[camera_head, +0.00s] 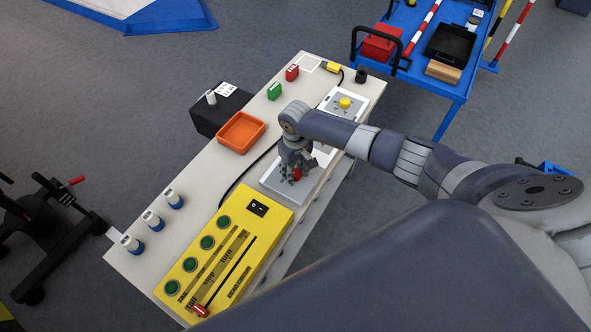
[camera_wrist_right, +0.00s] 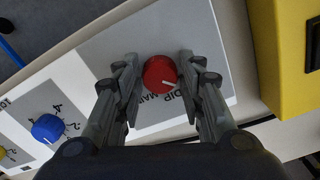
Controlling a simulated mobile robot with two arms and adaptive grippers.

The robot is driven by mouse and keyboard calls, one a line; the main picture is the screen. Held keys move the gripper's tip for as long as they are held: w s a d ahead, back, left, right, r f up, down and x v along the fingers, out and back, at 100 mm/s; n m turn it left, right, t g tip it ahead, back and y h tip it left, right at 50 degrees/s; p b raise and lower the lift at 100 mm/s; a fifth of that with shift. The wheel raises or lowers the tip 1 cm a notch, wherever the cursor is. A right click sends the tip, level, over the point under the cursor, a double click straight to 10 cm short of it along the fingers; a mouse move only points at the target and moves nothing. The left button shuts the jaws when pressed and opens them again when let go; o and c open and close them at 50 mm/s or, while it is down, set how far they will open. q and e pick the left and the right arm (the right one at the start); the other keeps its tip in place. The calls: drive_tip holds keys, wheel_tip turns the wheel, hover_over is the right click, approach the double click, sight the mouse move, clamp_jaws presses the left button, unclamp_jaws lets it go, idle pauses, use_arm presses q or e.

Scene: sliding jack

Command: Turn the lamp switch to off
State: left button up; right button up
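A red round knob (camera_wrist_right: 160,74) with a white pointer line sits on a pale plate with black lettering. I cannot read which control is the lamp switch. The knob also shows below the gripper in the head view (camera_head: 297,175). My right gripper (camera_wrist_right: 159,62) is open, with one finger on each side of the red knob and small gaps visible. In the head view my right gripper (camera_head: 296,168) points down over the plate. A black rocker switch (camera_head: 258,208) is on the yellow panel (camera_head: 281,222) nearby. My left gripper is not in view.
A blue knob (camera_wrist_right: 47,128) is on the neighbouring plate. An orange tray (camera_head: 241,132) and a black box (camera_head: 207,118) are to the left. Green buttons and a red-ended slider are on the yellow panel.

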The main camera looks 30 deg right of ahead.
sight(295, 173)
drive_tip(key=shift+o, duration=0.3)
drive_tip(key=shift+r, duration=0.15)
wheel_tip(295, 173, up, 12)
idle(0.4)
drive_tip(key=shift+f, duration=0.25)
